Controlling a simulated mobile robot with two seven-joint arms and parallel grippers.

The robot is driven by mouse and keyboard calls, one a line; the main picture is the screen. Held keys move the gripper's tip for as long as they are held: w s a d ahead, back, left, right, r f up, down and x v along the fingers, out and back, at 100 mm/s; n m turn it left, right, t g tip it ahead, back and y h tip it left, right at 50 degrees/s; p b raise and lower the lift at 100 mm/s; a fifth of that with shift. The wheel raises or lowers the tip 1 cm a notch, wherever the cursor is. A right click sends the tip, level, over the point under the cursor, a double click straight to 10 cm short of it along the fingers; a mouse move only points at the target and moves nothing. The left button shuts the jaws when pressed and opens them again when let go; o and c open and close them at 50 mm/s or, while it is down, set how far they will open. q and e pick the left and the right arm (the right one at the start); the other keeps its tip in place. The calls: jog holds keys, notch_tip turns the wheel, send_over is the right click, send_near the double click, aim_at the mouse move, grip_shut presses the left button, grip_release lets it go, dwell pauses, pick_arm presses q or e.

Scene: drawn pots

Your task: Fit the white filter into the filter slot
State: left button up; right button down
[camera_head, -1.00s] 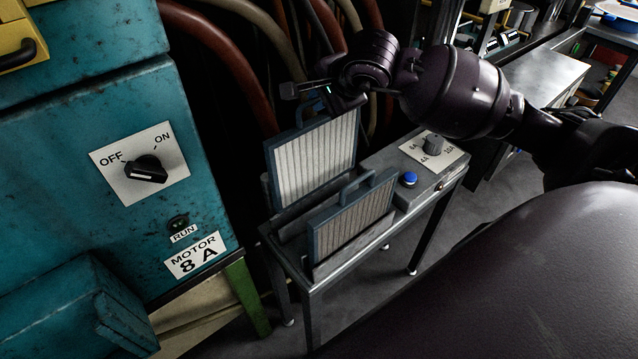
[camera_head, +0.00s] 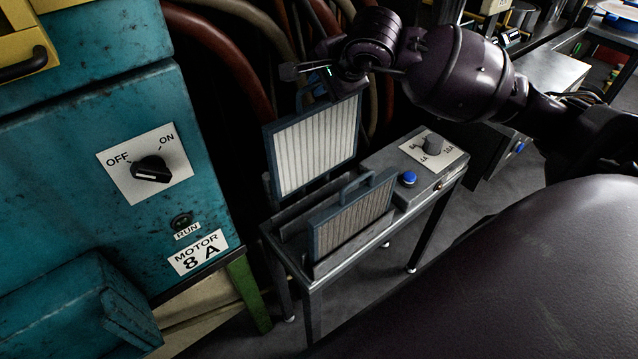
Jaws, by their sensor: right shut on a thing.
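The white filter (camera_head: 314,147), a pleated panel in a blue-grey frame, hangs upright above the back of the metal rack (camera_head: 290,250) on the small bench. My right gripper (camera_head: 326,84) is shut at its top edge, on the handle, which the gripper partly hides. The filter's lower edge is close above the rack; I cannot tell whether it is fully clear. A second, greyer filter (camera_head: 352,217) with a handle stands in the front of the rack. I cannot make out the filter slot for certain. My left gripper is not in view.
A teal machine (camera_head: 80,150) with an OFF/ON knob (camera_head: 151,169) and a "MOTOR 8 A" label (camera_head: 198,253) stands at left. The bench carries a blue button (camera_head: 408,178) and a dial (camera_head: 432,145). Thick hoses (camera_head: 225,60) hang behind the filter.

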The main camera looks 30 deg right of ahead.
jog(key=shift+r+p, duration=1.25)
jog(key=shift+r, duration=2.4)
jog(key=shift+r+p, duration=0.95)
jog(key=shift+r, duration=1.75)
jog(key=shift+s, duration=0.1)
jog(key=s+d+b, duration=0.1)
jog(key=s+b, duration=0.1)
jog(key=s, duration=0.9)
jog(key=shift+s, duration=0.4)
jog(key=shift+b, duration=0.3)
